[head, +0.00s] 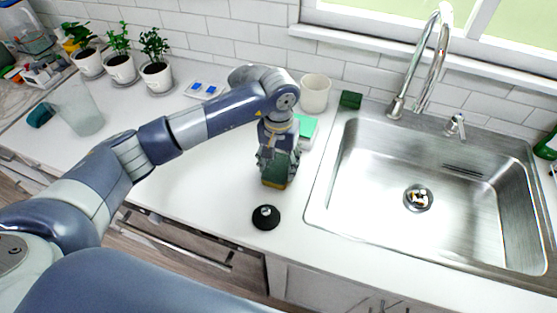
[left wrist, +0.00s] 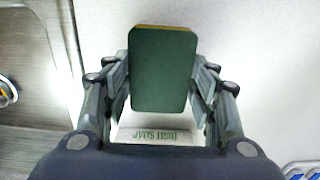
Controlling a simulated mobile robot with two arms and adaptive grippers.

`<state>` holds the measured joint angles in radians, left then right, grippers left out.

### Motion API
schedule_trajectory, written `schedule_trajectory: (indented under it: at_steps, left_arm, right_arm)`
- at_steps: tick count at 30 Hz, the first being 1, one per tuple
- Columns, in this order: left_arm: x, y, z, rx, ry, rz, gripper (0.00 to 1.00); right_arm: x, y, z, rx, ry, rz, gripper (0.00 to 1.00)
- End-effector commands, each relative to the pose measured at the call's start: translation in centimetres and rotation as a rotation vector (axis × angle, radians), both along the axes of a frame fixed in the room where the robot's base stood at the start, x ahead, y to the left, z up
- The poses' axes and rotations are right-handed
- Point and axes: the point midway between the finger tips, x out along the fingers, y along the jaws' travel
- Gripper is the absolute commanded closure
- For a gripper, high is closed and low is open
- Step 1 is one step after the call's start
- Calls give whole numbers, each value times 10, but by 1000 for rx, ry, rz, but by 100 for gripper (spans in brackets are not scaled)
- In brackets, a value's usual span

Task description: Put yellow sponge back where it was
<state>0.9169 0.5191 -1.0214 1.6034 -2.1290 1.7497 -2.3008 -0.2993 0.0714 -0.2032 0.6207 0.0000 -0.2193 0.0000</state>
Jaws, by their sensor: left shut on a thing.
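The yellow sponge (head: 273,184) has a dark green scouring face and a thin yellow layer. My left gripper (head: 278,160) is shut on it, low over the white counter just left of the sink. In the left wrist view, the sponge's green face (left wrist: 160,70) fills the space between the fingers of my left gripper (left wrist: 160,88), and a yellow strip shows along its top edge. I cannot tell whether the sponge touches the counter. My right gripper is not in view.
A black round object (head: 265,217) lies near the counter's front edge. A pale green item (head: 306,128), a white cup (head: 314,93) and a dark green block (head: 350,99) stand behind the gripper. The sink (head: 400,180) is right. Potted plants (head: 120,67) and a glass (head: 80,110) are left.

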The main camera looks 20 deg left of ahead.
Motion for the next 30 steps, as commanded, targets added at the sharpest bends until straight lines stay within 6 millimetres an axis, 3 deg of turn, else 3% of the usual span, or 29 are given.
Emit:
schedule_trajectory:
  at_steps: [8, 9, 11, 12, 24, 26, 30]
  left_arm:
    - [0, 0, -4, 0, 0, 0, 69]
    - [0, 0, -3, -1, 0, 0, 43]
    - [0, 0, -3, -1, 1, 1, 29]
    - [0, 0, -3, -1, 1, 1, 27]
    - [0, 0, 0, -1, 1, 1, 27]
    - [0, 0, 3, -1, 0, 1, 27]
    - [2, 0, 21, 0, -7, 0, 27]
  right_arm:
    - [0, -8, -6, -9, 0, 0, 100]
    - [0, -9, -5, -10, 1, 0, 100]
    - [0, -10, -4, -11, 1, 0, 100]
    - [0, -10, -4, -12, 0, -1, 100]
    - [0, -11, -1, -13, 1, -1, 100]
    - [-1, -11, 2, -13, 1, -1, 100]
    - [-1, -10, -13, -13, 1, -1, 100]
